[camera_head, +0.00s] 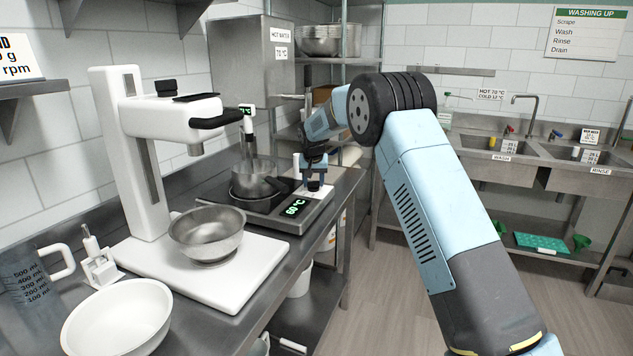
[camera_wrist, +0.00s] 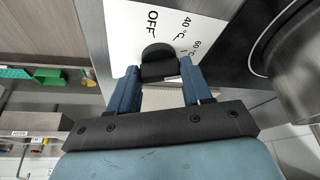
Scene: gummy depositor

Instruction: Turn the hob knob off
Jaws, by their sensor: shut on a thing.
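The hob (camera_head: 316,207) stands on the steel counter, and its green display (camera_head: 295,208) reads 60 °C. The black hob knob (camera_wrist: 156,56) sits on a white dial panel (camera_wrist: 127,22) marked OFF, 40 °C and 60 °C. My gripper (camera_wrist: 160,76) is shut on the knob, with one blue finger on each side of it. In the head view my gripper (camera_head: 314,182) reaches down at the hob's right end, and the knob is mostly hidden by the fingers. I cannot tell for sure which mark the knob points to. A steel pot (camera_head: 254,172) is on the hob.
A white stand mixer (camera_head: 146,200) with a steel bowl (camera_head: 207,232) stands left of the hob. A white bowl (camera_head: 117,318) and a clear measuring jug (camera_head: 33,278) are at the front left. Sinks (camera_head: 525,148) line the right wall. The floor between is open.

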